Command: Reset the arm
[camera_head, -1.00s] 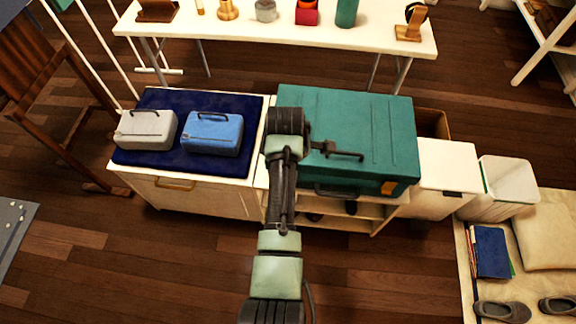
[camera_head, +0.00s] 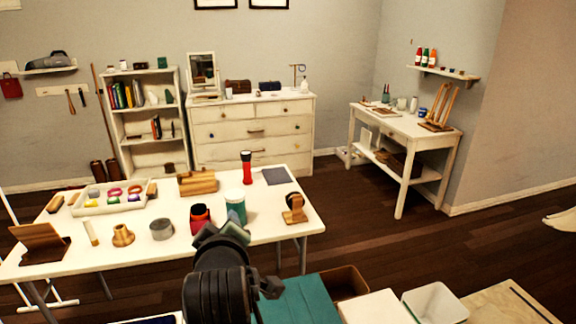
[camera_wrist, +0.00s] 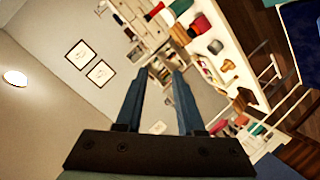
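My gripper (camera_wrist: 160,85) shows in the wrist view with its two blue-grey fingers apart and nothing between them. It points into the open room, tilted. In the head view my arm rises from the bottom centre, in front of the white table (camera_head: 262,226). The arm's end is seen from behind there, and its fingers cannot be made out clearly. The teal case (camera_head: 303,303) is at the bottom edge, partly hidden behind my arm.
The table holds a white tray (camera_head: 92,211), a teal canister (camera_head: 236,208), a red torch (camera_head: 246,168) and a wooden stand (camera_head: 295,208). A white bin (camera_head: 436,303) stands at lower right. Behind are a bookshelf (camera_head: 146,137), a dresser (camera_head: 252,134) and a desk (camera_head: 408,128). Dark floor is clear between table and desk.

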